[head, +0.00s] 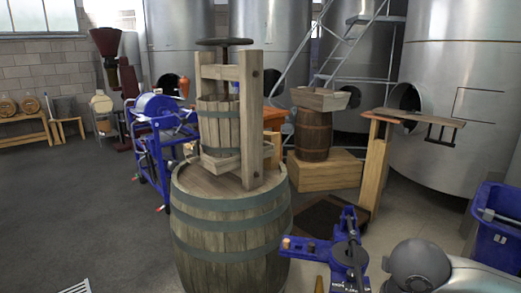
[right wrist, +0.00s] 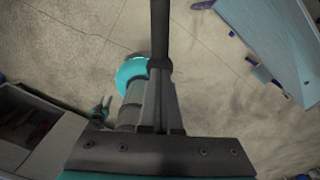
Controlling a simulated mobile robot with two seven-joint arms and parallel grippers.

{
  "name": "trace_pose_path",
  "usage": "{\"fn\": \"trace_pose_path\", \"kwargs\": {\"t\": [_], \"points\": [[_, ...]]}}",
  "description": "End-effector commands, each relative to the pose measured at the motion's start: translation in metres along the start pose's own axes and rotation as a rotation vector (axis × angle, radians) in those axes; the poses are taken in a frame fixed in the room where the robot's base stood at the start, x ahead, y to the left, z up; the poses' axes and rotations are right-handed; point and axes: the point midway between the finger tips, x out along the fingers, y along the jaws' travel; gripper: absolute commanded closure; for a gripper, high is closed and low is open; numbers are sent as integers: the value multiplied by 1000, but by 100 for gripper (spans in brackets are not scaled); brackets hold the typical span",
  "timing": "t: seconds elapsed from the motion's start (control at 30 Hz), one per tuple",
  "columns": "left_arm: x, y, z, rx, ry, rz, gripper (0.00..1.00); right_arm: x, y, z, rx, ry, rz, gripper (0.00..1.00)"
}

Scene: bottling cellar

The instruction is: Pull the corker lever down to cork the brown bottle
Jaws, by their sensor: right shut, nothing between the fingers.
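A blue metal device (head: 345,225), which looks like the corker, shows from above at the bottom of the head view. A blue arm reaches left from it, with a small brown piece (head: 286,243) at its end. I cannot make out which part is the lever, and I cannot make out the brown bottle. In the right wrist view my right gripper (right wrist: 160,62) is shut, its dark fingers pointing up the picture over bare floor. I see nothing held in it. My left gripper is not in view.
A large barrel (head: 225,232) carrying a wooden press (head: 250,115) stands left of the blue device. A blue bin (head: 497,245) is at the far right. A wooden stand (head: 376,165) is behind. The grey floor (head: 85,200) at left is mostly clear.

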Motion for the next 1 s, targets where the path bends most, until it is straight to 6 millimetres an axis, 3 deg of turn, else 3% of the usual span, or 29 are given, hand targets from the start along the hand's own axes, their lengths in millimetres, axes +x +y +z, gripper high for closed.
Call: {"fn": "trace_pose_path", "kwargs": {"t": [0.2,0.67,1.0], "points": [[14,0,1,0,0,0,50,18,0,-3,-1,6,-2,100],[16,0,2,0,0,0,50,20,0,-4,-2,7,-1,100],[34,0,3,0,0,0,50,40,0,-4,-2,6,-1,100]]}}
